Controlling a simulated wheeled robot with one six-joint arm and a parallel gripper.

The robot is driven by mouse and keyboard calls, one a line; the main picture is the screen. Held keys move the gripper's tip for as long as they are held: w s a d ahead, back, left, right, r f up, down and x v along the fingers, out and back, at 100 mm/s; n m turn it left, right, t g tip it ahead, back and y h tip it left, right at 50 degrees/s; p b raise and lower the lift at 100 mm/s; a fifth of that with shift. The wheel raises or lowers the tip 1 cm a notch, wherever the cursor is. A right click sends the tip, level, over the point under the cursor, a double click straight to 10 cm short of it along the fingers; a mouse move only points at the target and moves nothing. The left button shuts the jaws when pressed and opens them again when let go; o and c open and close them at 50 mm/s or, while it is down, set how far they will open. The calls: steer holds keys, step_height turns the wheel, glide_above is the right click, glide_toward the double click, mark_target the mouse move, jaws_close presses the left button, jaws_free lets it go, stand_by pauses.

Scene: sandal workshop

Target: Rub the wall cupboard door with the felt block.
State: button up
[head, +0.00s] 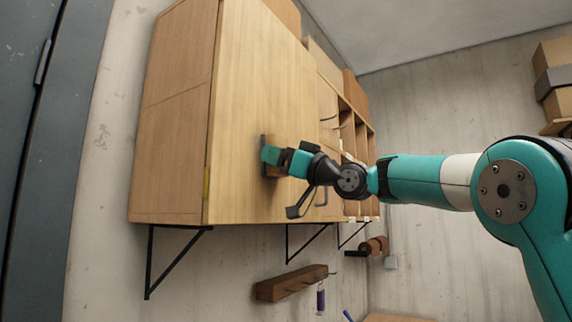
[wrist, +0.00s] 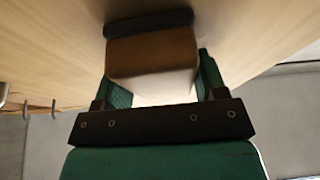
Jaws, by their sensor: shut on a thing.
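The wall cupboard door (head: 258,100) is a tall pale wooden panel, shut, in the head view; it also fills the upper part of the wrist view (wrist: 50,50). My gripper (head: 271,157) is at the lower middle of the door. In the wrist view my gripper (wrist: 155,85) is shut on the felt block (wrist: 152,62), a brown block with a dark pad on its far side. The dark pad lies at the door's surface and seems to touch it. In the head view my gripper mostly hides the block.
Open shelf compartments (head: 352,135) are to the right of the door. Black brackets (head: 170,262) hold the cupboard from below. A wooden rail with hooks (head: 291,283) is on the wall underneath. Cardboard boxes (head: 556,60) stand at the far right.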

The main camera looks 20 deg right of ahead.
mark_target(285, 145)
steer(key=shift+s+a+f+b, duration=0.1)
steer(key=shift+s+a+b, duration=0.75)
steer(key=shift+a, duration=0.3)
steer(key=shift+s+a+f+b, duration=0.1)
steer(key=shift+s+a+b, duration=0.7)
steer(key=shift+a, duration=0.3)
steer(key=shift+r+p, duration=1.45)
steer(key=shift+r, duration=0.25)
steer(key=shift+w+d, duration=0.55)
steer(key=shift+d, duration=0.2)
steer(key=shift+w+d, duration=0.5)
steer(key=shift+d, duration=0.2)
steer(key=shift+w+d+p, duration=0.75)
steer(key=shift+w+d, duration=0.05)
steer(key=shift+d, duration=0.2)
steer(key=w+d, duration=0.1)
steer(key=w+d+p, duration=0.1)
steer(key=d, duration=0.1)
steer(key=shift+w+d, duration=0.25)
steer(key=shift+a+f, duration=0.1)
